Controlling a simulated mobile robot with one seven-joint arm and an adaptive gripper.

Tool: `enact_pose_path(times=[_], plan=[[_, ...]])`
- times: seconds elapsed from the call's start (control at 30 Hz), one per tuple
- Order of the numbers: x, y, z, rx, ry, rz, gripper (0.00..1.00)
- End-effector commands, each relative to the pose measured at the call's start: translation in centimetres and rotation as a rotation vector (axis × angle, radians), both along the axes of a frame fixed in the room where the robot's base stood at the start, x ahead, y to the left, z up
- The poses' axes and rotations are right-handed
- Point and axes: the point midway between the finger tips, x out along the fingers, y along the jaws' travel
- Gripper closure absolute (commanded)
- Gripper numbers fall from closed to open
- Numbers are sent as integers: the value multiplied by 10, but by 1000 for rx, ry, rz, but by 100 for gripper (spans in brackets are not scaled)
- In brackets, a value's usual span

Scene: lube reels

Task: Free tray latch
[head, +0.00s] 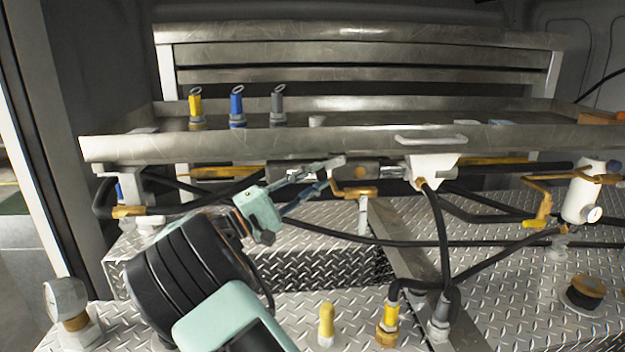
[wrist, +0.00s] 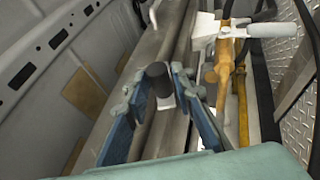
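The tray (head: 250,143) is a long bare-metal shelf across the head view, with a pale handle (head: 430,140) on its front edge. My gripper (head: 325,172) is just under that edge. In the wrist view, its two blue fingers (wrist: 156,88) are apart. A dark round knob on a pale stem (wrist: 157,73) shows in the gap between the fingertips; I take it for the tray latch. I cannot tell whether either finger touches it. In the head view, silver latch-like hardware (head: 372,171) shows below the tray edge, partly hidden by my fingers.
Yellow, blue and grey capped fittings (head: 237,106) stand on the tray. A white bracket (head: 432,170) and black hoses (head: 440,235) hang to the right of my gripper. An orange fitting (head: 355,191) is close below. Tread-plate boxes (head: 330,255) lie underneath.

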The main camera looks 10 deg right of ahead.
Motion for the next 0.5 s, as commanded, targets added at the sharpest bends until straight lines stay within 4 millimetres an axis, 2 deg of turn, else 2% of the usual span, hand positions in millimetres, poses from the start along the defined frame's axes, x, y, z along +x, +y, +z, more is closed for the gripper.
enact_pose_path(times=[0.1, 0.37, 0.5], plan=[[0, 0, 0, 0, -1, 0, 65], [0, 2, -1, 2, -1, 2, 65], [-5, 13, -5, 2, 0, 4, 65]])
